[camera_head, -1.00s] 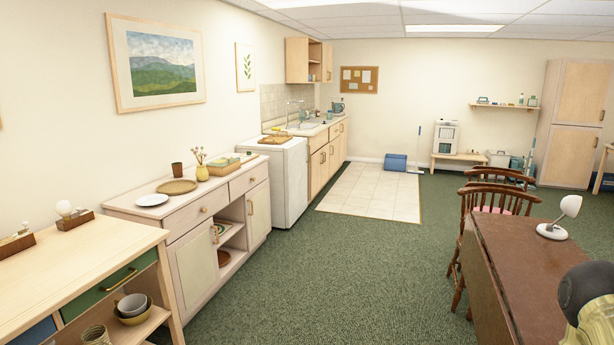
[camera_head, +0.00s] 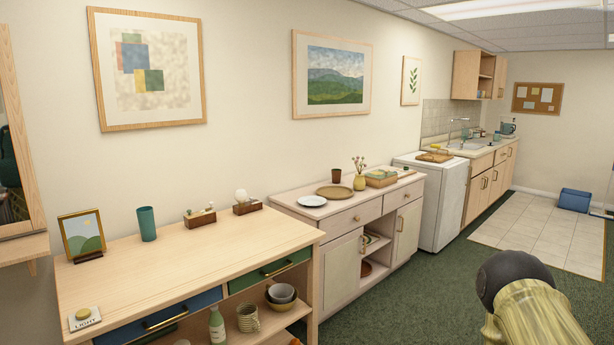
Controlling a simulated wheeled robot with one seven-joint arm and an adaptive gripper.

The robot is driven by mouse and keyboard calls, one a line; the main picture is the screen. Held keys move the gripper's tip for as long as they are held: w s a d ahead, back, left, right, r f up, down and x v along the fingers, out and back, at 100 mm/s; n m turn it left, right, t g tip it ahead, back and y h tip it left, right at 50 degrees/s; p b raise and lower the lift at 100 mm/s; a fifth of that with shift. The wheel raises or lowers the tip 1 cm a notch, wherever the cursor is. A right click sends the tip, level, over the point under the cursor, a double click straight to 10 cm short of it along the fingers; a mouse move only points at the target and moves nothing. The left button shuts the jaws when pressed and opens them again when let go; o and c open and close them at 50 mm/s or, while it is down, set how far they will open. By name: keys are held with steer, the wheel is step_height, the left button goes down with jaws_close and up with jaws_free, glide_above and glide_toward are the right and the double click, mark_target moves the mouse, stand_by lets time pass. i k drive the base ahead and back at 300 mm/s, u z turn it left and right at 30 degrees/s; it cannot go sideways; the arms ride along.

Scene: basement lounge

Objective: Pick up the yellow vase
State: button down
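The yellow vase (camera_head: 359,182) is small and holds a few dried stems. It stands upright on the pale sideboard (camera_head: 285,188) along the left wall, between a round woven tray and a stack of boxes or books. Part of my own arm shows at the lower right of the picture, well apart from the vase. My gripper is not visible.
A light wood cabinet (camera_head: 105,283) stands nearer, with a teal cup (camera_head: 147,223) and a picture frame (camera_head: 82,235) on it. On the sideboard are a white plate (camera_head: 312,200), the woven tray (camera_head: 335,191) and a brown cup (camera_head: 336,175). Green carpet (camera_head: 415,290) lies clear in front.

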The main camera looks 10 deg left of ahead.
mark_target(359, 182)
steer(key=z, duration=0.9)
steer(key=i, duration=4.9)
steer(key=u, duration=2.95)
